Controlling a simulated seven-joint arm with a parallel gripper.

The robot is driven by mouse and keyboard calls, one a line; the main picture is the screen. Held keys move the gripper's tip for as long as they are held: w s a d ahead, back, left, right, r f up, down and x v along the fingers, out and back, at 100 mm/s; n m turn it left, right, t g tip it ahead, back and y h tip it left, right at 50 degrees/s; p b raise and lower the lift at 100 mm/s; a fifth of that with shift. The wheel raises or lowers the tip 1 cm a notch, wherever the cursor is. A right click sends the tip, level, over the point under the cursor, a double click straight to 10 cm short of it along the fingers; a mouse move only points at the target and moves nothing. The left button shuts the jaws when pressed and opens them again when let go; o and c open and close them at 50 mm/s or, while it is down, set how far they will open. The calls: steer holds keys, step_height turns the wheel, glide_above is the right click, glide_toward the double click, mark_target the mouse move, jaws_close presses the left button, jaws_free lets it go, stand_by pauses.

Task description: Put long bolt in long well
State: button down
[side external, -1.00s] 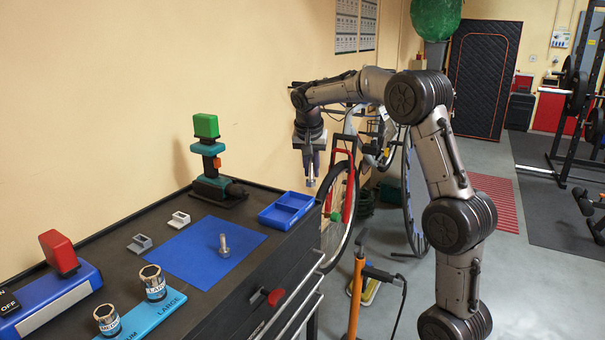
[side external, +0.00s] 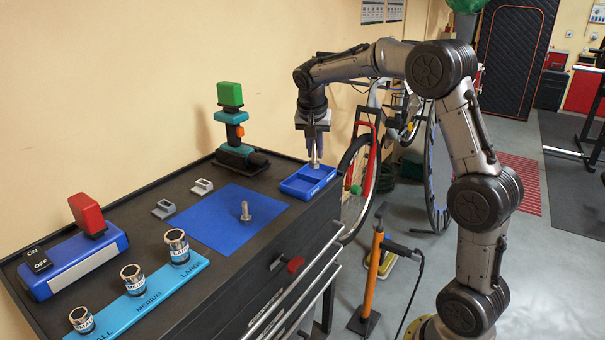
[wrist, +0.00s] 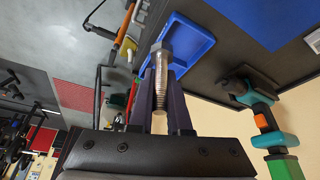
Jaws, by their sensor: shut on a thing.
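My gripper (side external: 316,156) is shut on a silver bolt (side external: 316,166), also seen in the wrist view (wrist: 160,88). The bolt hangs upright with its hex head down and its threaded shank between the fingers. Its head is at the far right part of the blue two-part tray (side external: 295,188); I cannot tell whether it touches the floor of that well. The tray also shows in the wrist view (wrist: 203,46). Another silver bolt (side external: 245,212) stands head down on the blue mat (side external: 215,222). I cannot compare the bolts' lengths surely.
Two small grey blocks (side external: 202,187) lie beside the mat. Sockets on a light-blue holder (side external: 150,297) and a red switch (side external: 87,213) are at the left. The cabinet edge runs just right of the tray.

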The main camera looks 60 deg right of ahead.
steer(key=w+d+f, duration=0.1)
steer(key=w+f, duration=0.1)
steer(key=w+d+f, duration=0.1)
steer(key=f, duration=0.1)
steer(key=w+d+f, duration=0.1)
steer(key=w+f, duration=0.1)
steer(key=shift+w, duration=0.3)
steer(key=shift+w+f, duration=0.2)
steer(key=shift+f, duration=1.6)
steer(key=shift+f, duration=0.2)
steer(key=c, duration=0.9)
jaws_free()
steer(key=shift+o, duration=0.2)
